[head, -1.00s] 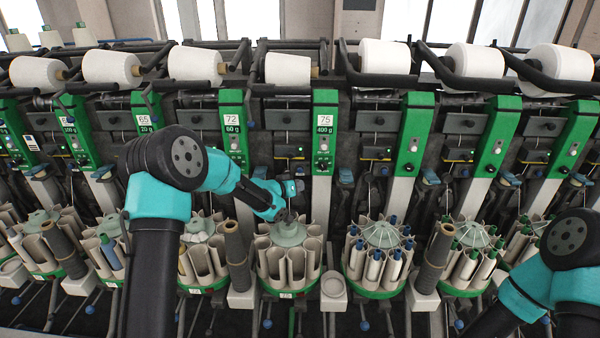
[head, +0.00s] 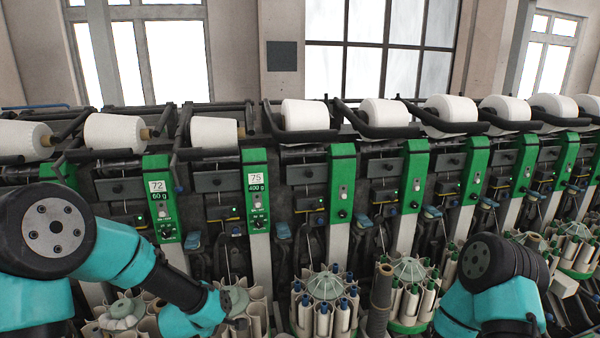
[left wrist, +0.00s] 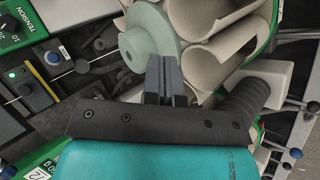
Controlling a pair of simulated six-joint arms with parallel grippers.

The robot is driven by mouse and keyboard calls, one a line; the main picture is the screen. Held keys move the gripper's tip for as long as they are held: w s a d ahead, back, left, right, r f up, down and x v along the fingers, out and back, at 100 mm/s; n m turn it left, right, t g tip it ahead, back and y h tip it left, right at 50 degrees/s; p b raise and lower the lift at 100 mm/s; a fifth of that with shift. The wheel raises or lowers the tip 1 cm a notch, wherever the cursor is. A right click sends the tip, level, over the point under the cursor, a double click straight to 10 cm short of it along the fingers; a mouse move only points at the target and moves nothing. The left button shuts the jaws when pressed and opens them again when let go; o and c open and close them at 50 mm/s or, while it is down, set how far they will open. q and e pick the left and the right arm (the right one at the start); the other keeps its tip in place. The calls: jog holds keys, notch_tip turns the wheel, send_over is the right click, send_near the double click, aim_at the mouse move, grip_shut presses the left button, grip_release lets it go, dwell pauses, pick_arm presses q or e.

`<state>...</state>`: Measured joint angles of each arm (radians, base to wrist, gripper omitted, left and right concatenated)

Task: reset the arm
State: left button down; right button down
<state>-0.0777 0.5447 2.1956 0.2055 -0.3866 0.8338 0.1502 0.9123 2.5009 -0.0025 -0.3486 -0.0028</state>
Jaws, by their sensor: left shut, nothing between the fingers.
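My left arm comes in from the left in the head view. Its gripper (head: 238,323) is low in front of a round magazine with a pale green hub (head: 232,299) and empty beige pockets. In the left wrist view the dark fingers (left wrist: 165,72) are together with nothing between them. They overlap the green hub (left wrist: 148,38) in that picture; I cannot tell whether they touch it. My right arm shows at the lower right of the head view, bent, with its gripper out of frame.
Another magazine (head: 325,286) holds blue-tipped bobbins, right of my left gripper. Green winder panels (head: 255,190) and white yarn packages (head: 305,114) line the machine behind. In the wrist view a dark tube (left wrist: 244,101) stands beside the pockets.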

pick_arm(q)
jog(key=s+f+n+g, duration=0.3)
jog(key=s+f, duration=0.2)
jog(key=s, duration=0.7)
jog(key=s+f+m+g, duration=0.2)
jog(key=s+f+m, duration=0.4)
jog(key=f, duration=0.3)
jog(key=s+f+m+g+h, duration=0.1)
jog(key=s+f+m+g, duration=0.2)
jog(key=s+f+m, duration=0.2)
notch_tip(320, 180, down, 4)
jog(key=m, duration=0.3)
jog(key=shift+s, duration=0.35)
dwell(2.7)
